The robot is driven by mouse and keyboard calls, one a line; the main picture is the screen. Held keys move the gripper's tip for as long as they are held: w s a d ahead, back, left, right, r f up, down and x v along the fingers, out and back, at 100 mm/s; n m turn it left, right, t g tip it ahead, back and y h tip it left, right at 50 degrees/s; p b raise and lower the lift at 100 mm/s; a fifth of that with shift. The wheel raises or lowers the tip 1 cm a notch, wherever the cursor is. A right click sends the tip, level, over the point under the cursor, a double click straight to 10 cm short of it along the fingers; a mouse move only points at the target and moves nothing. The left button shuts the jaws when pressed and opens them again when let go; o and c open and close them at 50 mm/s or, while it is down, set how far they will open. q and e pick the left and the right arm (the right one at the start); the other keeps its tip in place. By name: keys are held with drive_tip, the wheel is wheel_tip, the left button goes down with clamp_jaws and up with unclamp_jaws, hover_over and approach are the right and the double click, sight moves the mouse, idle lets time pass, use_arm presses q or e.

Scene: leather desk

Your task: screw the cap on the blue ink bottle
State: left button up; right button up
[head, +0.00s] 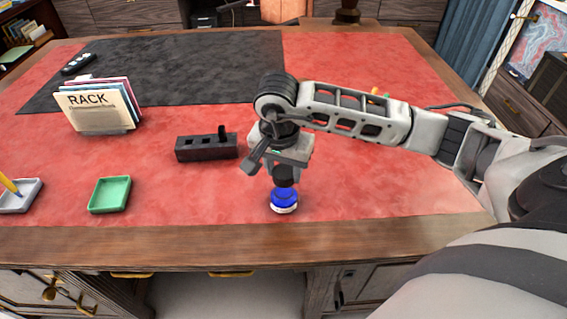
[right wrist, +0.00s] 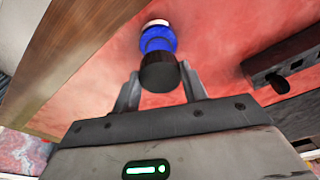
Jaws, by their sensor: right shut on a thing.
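The blue ink bottle (head: 284,198) stands upright on the red leather near the desk's front edge, with a white part at its foot. My right gripper (head: 284,168) points down above it and is shut on the black cap (head: 284,177). In the right wrist view the cap (right wrist: 160,73) sits between the fingertips, in line with the blue bottle (right wrist: 158,39). The cap appears to meet the bottle's top, but the neck is hidden, so I cannot tell how it is seated. My left gripper is not in view.
A dark block with holes (head: 195,150) lies left of my right gripper. A green tray (head: 110,206), a grey tray (head: 27,206) with a yellow pencil (head: 9,184) and a folder rack (head: 97,115) stand further left. The red leather right of the bottle is clear.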

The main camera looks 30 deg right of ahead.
wheel_tip(320, 180, down, 2)
drive_tip(key=shift+b, duration=0.4)
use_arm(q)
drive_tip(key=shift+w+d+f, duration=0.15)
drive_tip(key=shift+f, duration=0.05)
use_arm(e)
drive_tip(key=shift+f, duration=0.1)
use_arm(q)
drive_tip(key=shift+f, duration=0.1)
use_arm(e)
drive_tip(key=shift+f, duration=0.1)
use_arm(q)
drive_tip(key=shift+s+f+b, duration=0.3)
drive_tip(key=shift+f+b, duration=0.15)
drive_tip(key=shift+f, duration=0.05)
use_arm(e)
drive_tip(key=shift+f, duration=0.15)
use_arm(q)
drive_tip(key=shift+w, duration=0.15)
use_arm(e)
drive_tip(key=shift+r, duration=0.35)
use_arm(q)
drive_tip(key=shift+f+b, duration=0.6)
drive_tip(key=shift+b, duration=0.7)
use_arm(e)
drive_tip(key=shift+f, duration=0.85)
idle(1.0)
drive_tip(key=o, duration=1)
